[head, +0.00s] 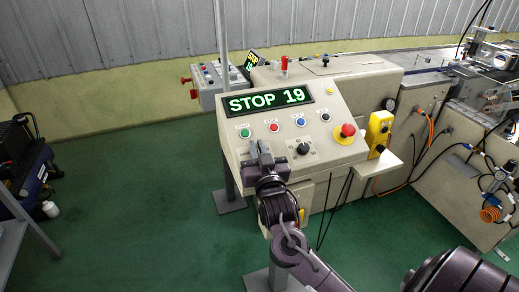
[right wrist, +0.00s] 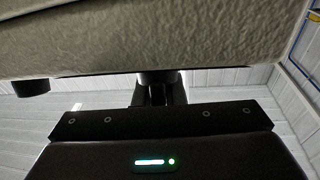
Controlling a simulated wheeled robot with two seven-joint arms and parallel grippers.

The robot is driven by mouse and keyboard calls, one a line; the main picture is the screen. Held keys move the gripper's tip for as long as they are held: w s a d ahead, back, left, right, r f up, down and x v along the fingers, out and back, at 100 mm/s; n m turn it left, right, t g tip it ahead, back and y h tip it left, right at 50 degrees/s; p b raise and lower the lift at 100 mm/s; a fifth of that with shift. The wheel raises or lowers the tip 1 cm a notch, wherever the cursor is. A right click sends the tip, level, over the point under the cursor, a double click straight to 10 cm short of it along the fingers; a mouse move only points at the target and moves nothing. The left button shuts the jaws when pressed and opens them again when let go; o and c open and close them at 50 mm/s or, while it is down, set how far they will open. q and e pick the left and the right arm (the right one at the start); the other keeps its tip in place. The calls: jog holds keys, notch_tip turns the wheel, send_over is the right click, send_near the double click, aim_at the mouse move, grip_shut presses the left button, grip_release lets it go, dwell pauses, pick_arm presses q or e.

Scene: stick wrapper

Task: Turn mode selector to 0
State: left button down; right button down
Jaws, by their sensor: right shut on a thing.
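The control panel (head: 285,165) is a sloped beige console. Its display (head: 268,101) reads "STOP 19" in green. My right gripper (head: 260,152) is at the panel's lower left, shut on a black knob, which it hides in the head view. In the right wrist view this knob (right wrist: 158,77) shows as a short dark cylinder between the fingers (right wrist: 158,93). A second black knob (head: 303,148) stands free to the right of the gripper. I cannot read which one is the mode selector, nor the held knob's setting. My left gripper is not in view.
Several buttons sit above the knobs, including a green one (head: 245,133) and a red one (head: 274,127). A red mushroom button (head: 347,130) on yellow is at the right, near a yellow box (head: 379,130). Green floor (head: 130,190) is open to the left.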

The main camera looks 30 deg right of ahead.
jog(key=shift+a+f+n+t+y, duration=0.1)
jog(key=shift+n+t+y, duration=0.2)
jog(key=shift+n+y, duration=0.8)
jog(key=c, duration=1.5)
grip_release()
jog(key=shift+w, duration=0.1)
jog(key=b+v, duration=0.2)
jog(key=v, duration=0.6)
